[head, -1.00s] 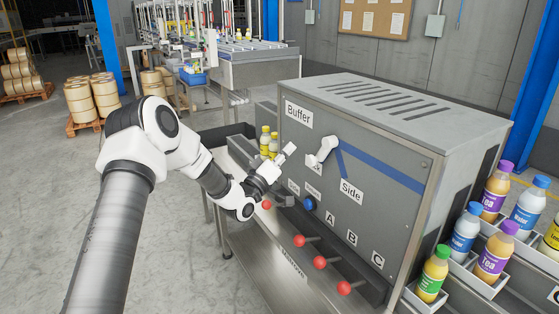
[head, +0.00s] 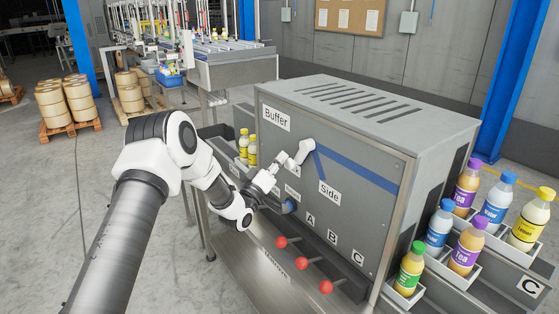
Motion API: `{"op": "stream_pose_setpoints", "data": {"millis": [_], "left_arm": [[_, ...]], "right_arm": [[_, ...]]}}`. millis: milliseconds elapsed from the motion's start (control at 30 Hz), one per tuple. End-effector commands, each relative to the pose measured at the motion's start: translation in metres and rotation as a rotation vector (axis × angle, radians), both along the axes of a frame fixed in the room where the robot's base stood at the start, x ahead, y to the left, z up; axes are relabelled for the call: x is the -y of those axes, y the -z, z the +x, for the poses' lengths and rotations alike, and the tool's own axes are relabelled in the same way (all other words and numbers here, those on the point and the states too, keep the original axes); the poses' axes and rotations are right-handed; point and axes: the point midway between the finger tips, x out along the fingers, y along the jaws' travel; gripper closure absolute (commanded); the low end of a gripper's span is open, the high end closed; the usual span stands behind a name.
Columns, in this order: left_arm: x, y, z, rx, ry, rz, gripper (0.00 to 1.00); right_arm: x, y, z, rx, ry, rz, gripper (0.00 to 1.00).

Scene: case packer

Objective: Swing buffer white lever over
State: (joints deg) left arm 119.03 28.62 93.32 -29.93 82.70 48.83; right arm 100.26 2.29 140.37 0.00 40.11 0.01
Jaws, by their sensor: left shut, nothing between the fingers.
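The white lever (head: 305,149) is on the grey front panel of the buffer cabinet (head: 372,155), to the right of the "Buffer" label. Its pivot is at the upper right and its handle slants down to the left. My left arm reaches in from the left. My left gripper (head: 284,157) is shut and empty, just left of the lever's lower end. In this view its tip meets the lever's end, but I cannot tell whether they touch. A label below the lever is partly hidden. My right gripper is out of view.
A blue knob (head: 290,205) sits below the lever, with several red-knobbed handles (head: 303,263) lower down. Two yellow bottles (head: 248,148) stand left of the cabinet. Bottles in chutes (head: 466,225) are at the right. A blue stripe (head: 360,175) runs right from the lever.

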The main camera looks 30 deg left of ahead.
Motion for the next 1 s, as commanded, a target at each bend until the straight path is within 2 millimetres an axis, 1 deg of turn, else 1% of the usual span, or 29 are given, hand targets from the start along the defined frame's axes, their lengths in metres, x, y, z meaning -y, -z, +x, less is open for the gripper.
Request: {"op": "stream_pose_setpoints", "data": {"millis": [167,367,700,1000], "left_arm": [[0.004,0.005,-0.001,-0.024,0.002,-0.058,1.0],[0.011,0.012,-0.004,-0.074,0.001,-0.178,1.0],[0.03,0.02,-0.012,-0.194,0.002,-0.466,1.0],[0.047,0.022,-0.019,-0.298,0.001,-0.72,1.0]], "right_arm": [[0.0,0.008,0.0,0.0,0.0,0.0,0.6],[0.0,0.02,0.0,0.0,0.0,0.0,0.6],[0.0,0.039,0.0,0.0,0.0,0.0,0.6],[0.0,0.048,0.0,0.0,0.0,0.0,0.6]]}}
